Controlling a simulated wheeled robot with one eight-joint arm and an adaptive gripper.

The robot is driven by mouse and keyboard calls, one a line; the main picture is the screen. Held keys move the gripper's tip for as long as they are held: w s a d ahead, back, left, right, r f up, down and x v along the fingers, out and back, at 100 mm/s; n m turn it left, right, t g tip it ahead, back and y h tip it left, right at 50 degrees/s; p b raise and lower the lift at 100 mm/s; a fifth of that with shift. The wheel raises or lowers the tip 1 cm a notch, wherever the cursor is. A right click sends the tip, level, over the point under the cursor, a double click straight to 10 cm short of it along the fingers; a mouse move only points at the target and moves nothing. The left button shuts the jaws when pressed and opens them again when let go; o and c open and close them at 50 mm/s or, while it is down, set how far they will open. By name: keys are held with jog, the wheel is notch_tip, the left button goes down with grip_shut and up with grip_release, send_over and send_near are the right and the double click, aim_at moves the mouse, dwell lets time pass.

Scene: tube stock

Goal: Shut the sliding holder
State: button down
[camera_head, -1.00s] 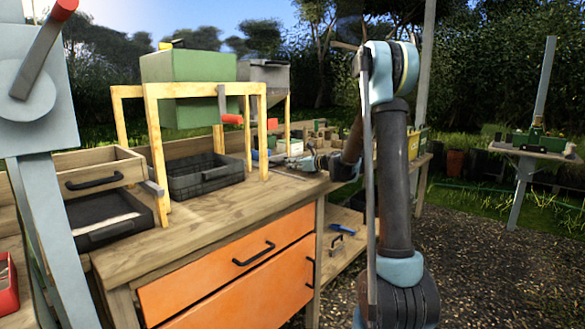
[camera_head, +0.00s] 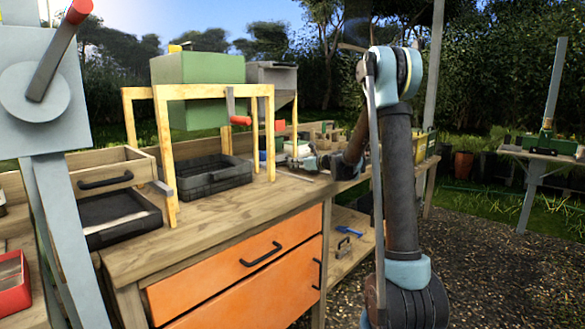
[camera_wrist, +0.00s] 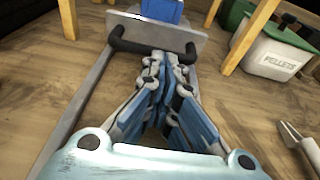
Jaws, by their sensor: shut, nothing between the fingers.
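The sliding holder shows in the wrist view as a light grey front plate (camera_wrist: 180,36) with a black bar handle (camera_wrist: 135,46) and long grey rails running along the wooden bench. A blue block (camera_wrist: 162,10) sits behind the plate. My gripper (camera_wrist: 167,62) is shut and empty, with its fingertips close at the handle; I cannot tell whether they touch it.
A white tub marked PELLETS (camera_wrist: 272,54) stands right of the holder, beside wooden frame legs (camera_wrist: 250,36). A tool with a pale handle (camera_wrist: 300,145) lies at the right. In the head view a black tray (camera_head: 215,180) sits under the yellow frame (camera_head: 165,150).

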jog(key=v, duration=1.1)
jog(key=shift+w+d, duration=0.1)
jog(key=shift+v, duration=0.8)
jog(key=s+n+h, duration=0.1)
jog(key=s+n, duration=0.1)
jog(key=s+d+n+h, duration=0.1)
jog(key=s+n, duration=0.1)
jog(key=s, duration=0.1)
jog(key=s+d+n+g, duration=0.1)
jog(key=s+n, duration=0.1)
jog(key=s, duration=0.1)
jog(key=shift+s+d+f+h, duration=0.1)
jog(key=shift+d+f+h, duration=0.15)
jog(key=shift+h, duration=0.15)
jog(key=s+d+f+n+h, duration=0.2)
jog(key=s+d+n+h, duration=0.1)
jog(key=s+d+n, duration=0.4)
jog(key=s+d+f+n+g+h, duration=0.15)
jog(key=s+d+n+h, duration=0.35)
jog(key=s, duration=0.5)
jog(key=s+d+f+n+h, duration=0.25)
jog(key=s+d+n, duration=0.25)
jog(key=s+n, duration=0.25)
jog(key=s+f+g, duration=0.4)
jog(key=s+f, duration=0.7)
jog(key=s, duration=0.4)
jog(key=shift+s+a+g+y, duration=0.3)
jog(key=shift+s+g+y, duration=0.05)
jog(key=shift+y, duration=0.1)
jog(key=shift+f, duration=0.15)
